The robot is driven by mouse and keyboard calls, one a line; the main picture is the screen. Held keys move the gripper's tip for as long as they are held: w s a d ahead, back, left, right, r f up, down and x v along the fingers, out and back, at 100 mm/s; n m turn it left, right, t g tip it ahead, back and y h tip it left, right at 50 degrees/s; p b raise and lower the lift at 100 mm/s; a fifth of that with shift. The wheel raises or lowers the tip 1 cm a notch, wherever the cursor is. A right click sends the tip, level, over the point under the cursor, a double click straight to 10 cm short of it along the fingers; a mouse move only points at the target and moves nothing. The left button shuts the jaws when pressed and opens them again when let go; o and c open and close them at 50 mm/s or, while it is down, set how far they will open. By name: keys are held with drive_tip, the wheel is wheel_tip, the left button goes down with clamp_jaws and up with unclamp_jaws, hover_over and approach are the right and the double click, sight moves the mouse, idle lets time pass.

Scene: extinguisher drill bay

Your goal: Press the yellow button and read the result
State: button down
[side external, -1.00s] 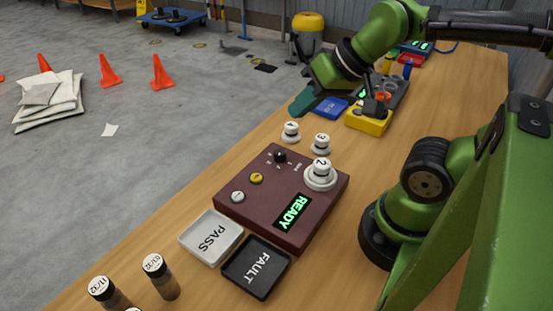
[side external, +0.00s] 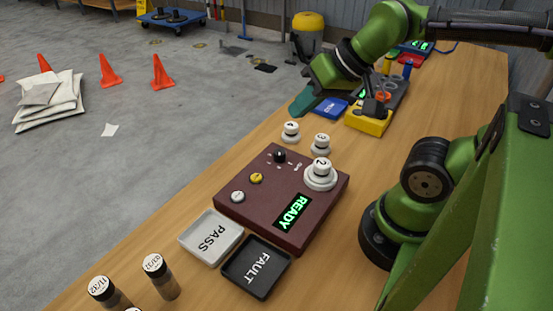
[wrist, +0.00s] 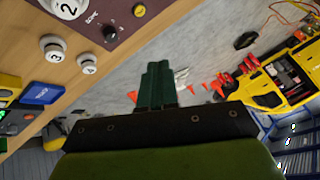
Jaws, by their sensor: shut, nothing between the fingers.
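The maroon test box (side external: 272,236) sits on the wooden bench with a lit green display (side external: 292,213) reading READY. Its yellow button (side external: 257,178) is on the top face, between a black knob (side external: 279,157) and a white button (side external: 238,196). A white piece marked 2 (side external: 320,173) sits on a round seat on the box. My gripper (side external: 300,104) is above the bench's far edge, beyond the box and apart from the button. In the wrist view its green fingers (wrist: 157,84) are together and empty, and the yellow button (wrist: 139,10) shows at the top edge.
A white PASS tray (side external: 211,237) and black FAULT tray (side external: 256,267) lie in front of the box. White pieces marked 4 (side external: 290,131) and 3 (side external: 320,144) stand behind it. Labelled cylinders (side external: 160,276) stand at the near end. A yellow box (side external: 369,119) and blue block (side external: 331,107) lie farther back.

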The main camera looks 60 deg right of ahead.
drive_tip(key=m+g+y, duration=0.4)
drive_tip(key=m+y, duration=0.3)
drive_tip(key=m, duration=0.2)
hover_over(260, 175)
drive_tip(key=shift+f, duration=4.7)
drive_tip(key=shift+f, duration=0.15)
drive_tip(key=shift+f, duration=4.3)
drive_tip(key=shift+f, duration=0.4)
